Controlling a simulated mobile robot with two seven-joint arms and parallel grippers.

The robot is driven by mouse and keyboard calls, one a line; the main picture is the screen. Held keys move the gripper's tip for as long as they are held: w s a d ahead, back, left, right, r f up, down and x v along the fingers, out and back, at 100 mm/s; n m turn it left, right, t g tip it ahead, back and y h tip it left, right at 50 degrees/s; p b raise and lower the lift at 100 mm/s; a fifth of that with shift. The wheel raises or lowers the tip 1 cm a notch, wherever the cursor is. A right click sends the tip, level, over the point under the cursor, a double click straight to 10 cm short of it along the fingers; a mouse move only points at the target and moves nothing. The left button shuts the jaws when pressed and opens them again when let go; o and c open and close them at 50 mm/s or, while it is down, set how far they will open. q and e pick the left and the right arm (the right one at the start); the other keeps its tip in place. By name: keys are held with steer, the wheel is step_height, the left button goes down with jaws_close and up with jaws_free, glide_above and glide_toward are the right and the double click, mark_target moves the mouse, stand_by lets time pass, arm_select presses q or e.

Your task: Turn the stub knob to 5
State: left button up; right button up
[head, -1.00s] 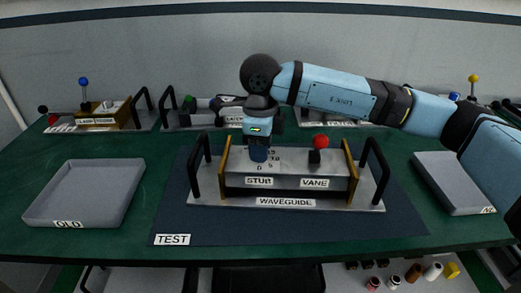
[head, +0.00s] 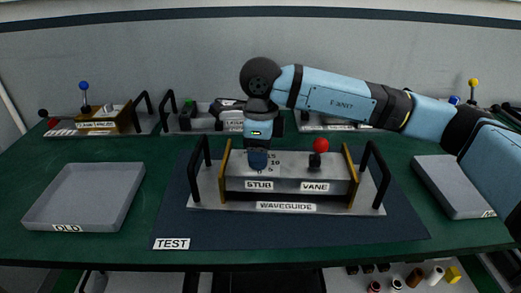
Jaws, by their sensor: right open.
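The waveguide module (head: 290,184) stands on the dark TEST mat (head: 300,228) in the middle of the table. The blue stub knob (head: 258,160) is at the left of its top, above the STUB label (head: 259,185). Scale numbers including 10 and 5 show to the right of the knob. My right gripper (head: 258,146) points down right over the knob and hides its upper part. It is open; whether the fingers touch the knob cannot be told. The red-topped vane lever (head: 320,147) stands upright to the right. My left gripper is not in view.
A grey OLD tray (head: 85,196) lies empty at the left. Another grey tray (head: 455,185) is at the right. Other modules with handles stand along the back, including one with a blue-knobbed lever (head: 84,90). Black handles (head: 372,170) rise at both ends of the waveguide module.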

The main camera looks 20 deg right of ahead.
step_height(320, 180, up, 14)
steer(key=p, duration=0.1)
steer(key=shift+f, duration=0.15)
stand_by(0.5)
